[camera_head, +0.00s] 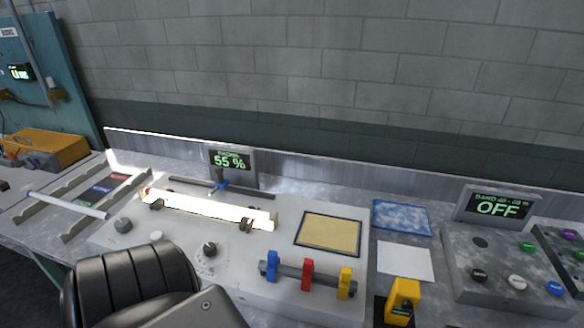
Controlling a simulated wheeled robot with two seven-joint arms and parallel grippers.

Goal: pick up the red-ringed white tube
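A long white tube (66,204) lies across the slotted rack (75,226) at the left of the bench. I cannot make out a red ring on it at this size. A second long, glaringly bright white piece (210,209) lies on the central panel, held near its ends by small dark supports. A small red spot shows at its left end; I cannot tell whether it is a ring. Neither of my grippers can be made out in this view.
A black ribbed shape (135,283) covers the lower left; I cannot tell what it is. A "55 %" display (232,161) stands behind the bright piece. Blue, red and yellow clips (307,275) sit on a bar. An "OFF" display (497,208) stands right.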

